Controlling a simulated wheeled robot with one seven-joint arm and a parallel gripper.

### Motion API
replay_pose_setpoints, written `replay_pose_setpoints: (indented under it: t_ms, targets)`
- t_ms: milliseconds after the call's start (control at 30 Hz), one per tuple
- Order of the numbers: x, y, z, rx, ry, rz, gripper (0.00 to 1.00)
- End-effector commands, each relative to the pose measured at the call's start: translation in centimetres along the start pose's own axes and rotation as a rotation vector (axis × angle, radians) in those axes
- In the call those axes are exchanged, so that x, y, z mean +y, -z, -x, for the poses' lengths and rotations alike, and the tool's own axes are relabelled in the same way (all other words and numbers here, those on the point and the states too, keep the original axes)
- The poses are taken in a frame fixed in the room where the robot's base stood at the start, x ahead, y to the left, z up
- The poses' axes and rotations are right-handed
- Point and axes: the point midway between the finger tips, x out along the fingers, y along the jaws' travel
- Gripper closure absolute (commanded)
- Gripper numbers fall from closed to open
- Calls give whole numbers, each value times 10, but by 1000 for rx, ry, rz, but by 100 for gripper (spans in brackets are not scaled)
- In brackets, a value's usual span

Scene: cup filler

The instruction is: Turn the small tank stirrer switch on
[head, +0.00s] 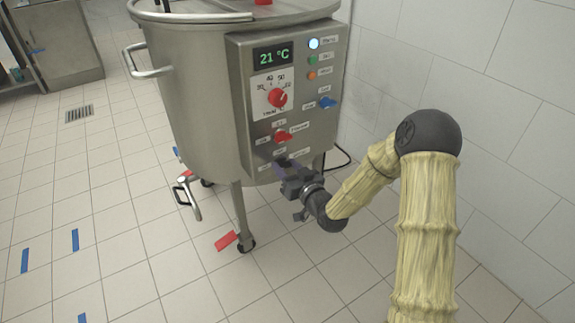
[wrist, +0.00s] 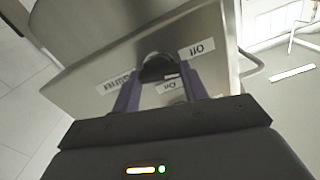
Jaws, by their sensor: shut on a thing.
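The small tank is a steel vessel (head: 190,95) on wheeled legs, with a control panel (head: 237,75) on its front right. The stirrer switch is a dark round knob (wrist: 158,66) low on the panel, with "On", "Off" and "Stirrer" labels around it, upside down in the wrist view. I cannot tell which label the knob points at.
Above my gripper on the panel are a red switch (head: 283,136), a red dial (head: 277,97), a blue switch (head: 327,102), and a 21 °C display (head: 273,55). A drain valve handle (head: 187,197) hangs at the tank's lower left. A tiled wall stands close on the right.

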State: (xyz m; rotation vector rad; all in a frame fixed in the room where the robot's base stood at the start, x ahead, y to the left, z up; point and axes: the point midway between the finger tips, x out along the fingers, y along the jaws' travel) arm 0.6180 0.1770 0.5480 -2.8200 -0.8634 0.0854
Motion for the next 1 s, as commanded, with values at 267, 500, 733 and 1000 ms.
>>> replay_pose_setpoints:
  t_ms: [267,500,733,1000]
  targets:
    - [1,2,1,-4,-3,-245,79]
    - [2,2,1,-3,-4,-474,79]
    - [2,1,1,-3,-5,-694,79]
    - [3,0,1,-2,-5,-950,79]
